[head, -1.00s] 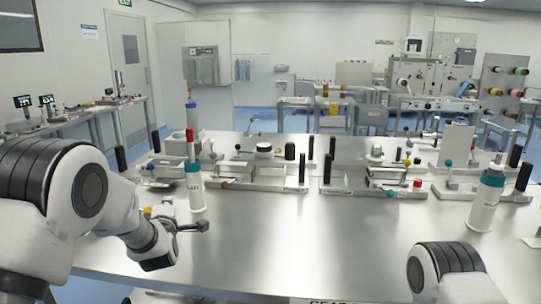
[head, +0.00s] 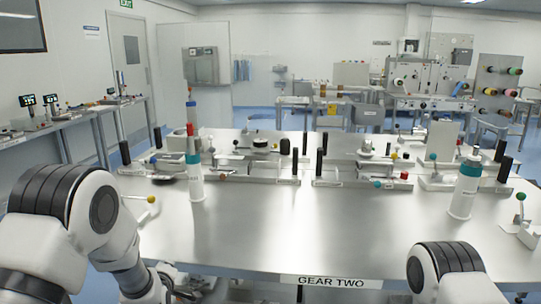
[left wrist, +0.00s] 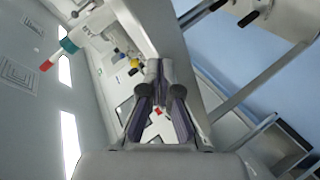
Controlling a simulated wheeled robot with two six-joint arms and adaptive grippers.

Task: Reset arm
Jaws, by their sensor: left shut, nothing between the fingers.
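My left gripper (head: 182,291) is low in the head view, at the bottom left by the front edge of the steel table (head: 330,225). Most of it is cut off or hidden by my arm. In the left wrist view my left gripper (left wrist: 158,70) has its fingers together with nothing between them. It touches no object that I can see. Of my right arm, only a white and black link shows at the bottom right of the head view; its gripper is out of frame.
A white bottle with a red tip (head: 194,170) and a teal-topped bottle (head: 466,187) stand on the table. Fixtures with black posts line its back. A yellow-knobbed lever (head: 151,199) lies at the left. The table's middle front is clear, above the GEAR TWO label (head: 332,282).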

